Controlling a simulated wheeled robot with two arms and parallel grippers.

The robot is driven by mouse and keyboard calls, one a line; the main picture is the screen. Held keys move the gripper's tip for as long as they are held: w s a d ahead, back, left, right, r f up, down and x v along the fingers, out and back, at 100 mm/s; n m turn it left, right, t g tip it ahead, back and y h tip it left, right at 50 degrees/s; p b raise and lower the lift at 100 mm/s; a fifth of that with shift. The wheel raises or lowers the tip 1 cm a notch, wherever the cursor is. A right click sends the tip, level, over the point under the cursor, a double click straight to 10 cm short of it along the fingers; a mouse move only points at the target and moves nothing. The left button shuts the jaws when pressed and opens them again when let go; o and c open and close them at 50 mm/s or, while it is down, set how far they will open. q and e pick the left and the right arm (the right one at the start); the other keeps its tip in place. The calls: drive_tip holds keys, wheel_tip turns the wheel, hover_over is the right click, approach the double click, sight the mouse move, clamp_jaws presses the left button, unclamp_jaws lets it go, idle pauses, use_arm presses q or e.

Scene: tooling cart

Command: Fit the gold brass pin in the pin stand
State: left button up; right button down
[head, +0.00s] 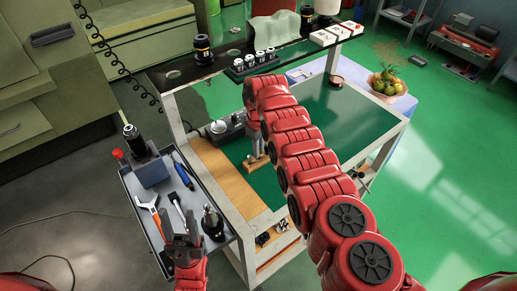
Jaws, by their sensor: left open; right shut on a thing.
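The pin stand looks to be the small light-wood block (258,162) on the green top of the cart, with a small pale peg at its left end. My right gripper (259,152) points down just above this block. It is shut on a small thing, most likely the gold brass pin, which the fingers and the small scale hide. I cannot tell whether the pin touches the block. My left gripper (181,240) is open and empty over the near end of the grey side tray (158,232).
A dial device (220,127) stands left of the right gripper. A black shelf (205,68) with holders runs behind. A fruit bowl (386,86) stands at right.

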idle(0.3)
drive_tip(key=c, duration=0.8)
unclamp_jaws()
drive_tip(key=shift+o, duration=0.2)
drive_tip(key=shift+r, duration=0.25)
wheel_tip(320, 180, up, 3)
drive_tip(key=shift+f+p, duration=0.1)
drive_tip(key=shift+p, duration=0.45)
wheel_tip(320, 180, up, 14)
drive_tip(key=shift+p, duration=0.4)
